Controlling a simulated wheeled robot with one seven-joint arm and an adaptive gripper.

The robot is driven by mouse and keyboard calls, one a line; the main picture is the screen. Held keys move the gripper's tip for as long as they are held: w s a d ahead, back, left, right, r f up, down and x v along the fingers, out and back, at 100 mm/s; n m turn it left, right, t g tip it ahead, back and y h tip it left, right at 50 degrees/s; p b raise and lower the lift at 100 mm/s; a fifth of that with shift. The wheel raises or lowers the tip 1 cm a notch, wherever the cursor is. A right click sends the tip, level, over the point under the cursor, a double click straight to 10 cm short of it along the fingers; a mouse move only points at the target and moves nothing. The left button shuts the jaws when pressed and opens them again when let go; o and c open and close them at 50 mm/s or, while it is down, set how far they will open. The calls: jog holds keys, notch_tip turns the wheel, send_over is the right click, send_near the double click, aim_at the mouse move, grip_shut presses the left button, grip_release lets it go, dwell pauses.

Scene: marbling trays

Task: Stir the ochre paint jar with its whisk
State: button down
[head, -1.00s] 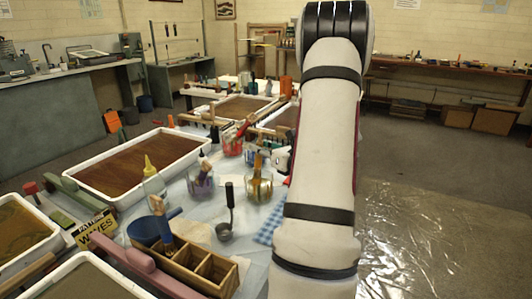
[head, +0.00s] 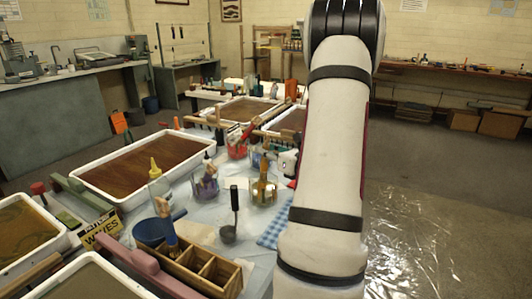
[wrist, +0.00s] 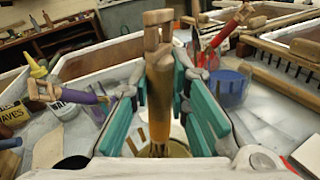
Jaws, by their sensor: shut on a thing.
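My gripper (wrist: 161,105) is shut on the wooden handle of the whisk (wrist: 159,75), its teal finger pads on either side. The whisk stands about upright, and its wires reach down into the ochre paint jar (wrist: 181,148). The jar is partly hidden by the gripper. In the head view the clear ochre jar (head: 263,193) stands on the covered table just left of my arm, with the whisk (head: 263,166) upright in it. I cannot make out my fingers clearly there.
A purple paint jar (head: 205,187) with a tool stands to the left. A blue jar (wrist: 230,88) is behind to the right. A yellow-capped bottle (head: 158,183), a black-handled ladle (head: 229,232), a wooden caddy (head: 208,272) and a marbling tray (head: 110,203) surround the jars.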

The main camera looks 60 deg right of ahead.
jog(key=shift+r+p, duration=2.45)
jog(key=shift+r, duration=1.75)
